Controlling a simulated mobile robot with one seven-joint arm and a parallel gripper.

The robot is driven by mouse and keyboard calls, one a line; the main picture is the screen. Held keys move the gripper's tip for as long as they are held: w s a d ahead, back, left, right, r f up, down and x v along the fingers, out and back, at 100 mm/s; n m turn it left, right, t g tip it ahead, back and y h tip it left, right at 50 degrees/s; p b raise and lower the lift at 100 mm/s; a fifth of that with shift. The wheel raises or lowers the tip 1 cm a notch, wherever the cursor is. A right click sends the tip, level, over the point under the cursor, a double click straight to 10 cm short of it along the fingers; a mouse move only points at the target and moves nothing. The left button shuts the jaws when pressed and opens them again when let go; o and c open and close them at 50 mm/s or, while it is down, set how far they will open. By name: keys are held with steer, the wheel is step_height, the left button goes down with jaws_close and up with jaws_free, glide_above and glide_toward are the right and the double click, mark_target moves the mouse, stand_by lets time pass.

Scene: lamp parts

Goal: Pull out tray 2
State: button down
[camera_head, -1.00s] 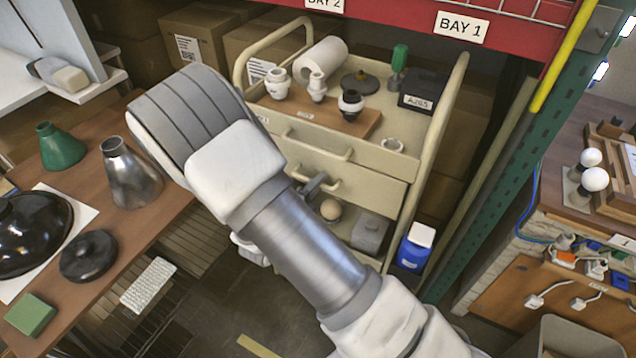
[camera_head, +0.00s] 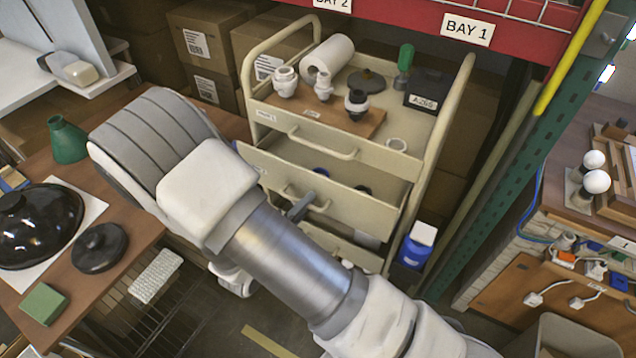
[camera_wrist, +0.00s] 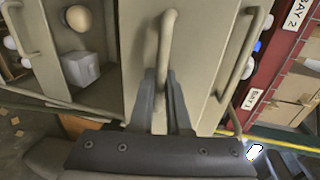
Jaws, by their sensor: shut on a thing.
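Tray 2 (camera_head: 352,217) is the cream middle drawer of the cart. My gripper (camera_wrist: 162,82) is shut on this handle, one finger on each side. In the head view my gripper (camera_head: 301,206) is small and partly hidden behind my arm, at the drawer's front.
The upper tray's handle (camera_head: 322,146) is just above, and that tray is in. The cart top holds white fittings, a paper roll (camera_head: 327,58) and a black box (camera_head: 430,90). A wooden table (camera_head: 130,215) stands left. A blue container (camera_head: 416,246) is at the cart's right.

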steer(key=f+p+v, duration=0.2)
steer(key=v, duration=0.9)
steer(key=shift+s+a, duration=0.35)
steer(key=shift+s, duration=0.2)
steer(key=shift+f, duration=0.1)
steer(key=c, duration=1.2)
jaws_free()
steer(key=shift+o, duration=0.2)
steer(key=v, duration=1.7)
steer(key=shift+s, duration=0.2)
steer(key=shift+w, duration=0.1)
